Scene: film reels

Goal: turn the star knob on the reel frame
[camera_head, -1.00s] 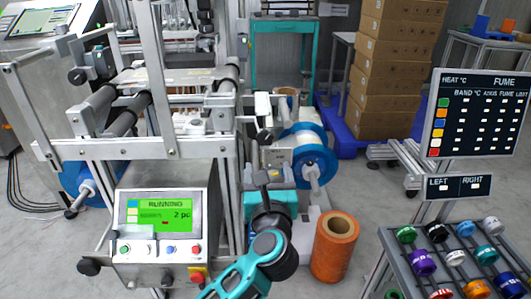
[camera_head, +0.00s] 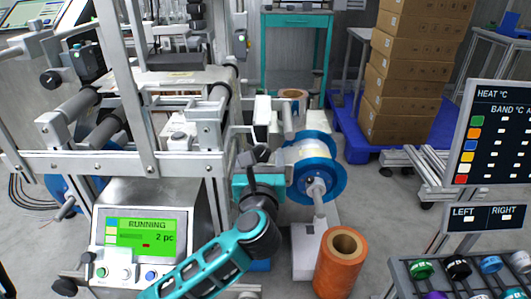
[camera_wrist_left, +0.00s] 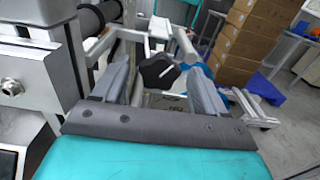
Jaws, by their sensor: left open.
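The black star knob (camera_wrist_left: 158,71) faces me in the left wrist view, on the reel frame ahead. It sits between the two grey fingers of my left gripper (camera_wrist_left: 160,78). The fingers are spread, with a gap on each side of the knob. In the head view my left gripper (camera_head: 260,160) is at the reel frame (camera_head: 185,162), just left of the blue reel (camera_head: 320,178). I cannot clearly pick out the knob there. My right gripper is not in view.
An orange roll (camera_head: 338,268) stands on the floor in front of the blue reel. A control box (camera_head: 150,210) with a green screen is at left. A rack of coloured rolls (camera_head: 410,284) is at lower right. Stacked cartons (camera_head: 400,95) stand behind.

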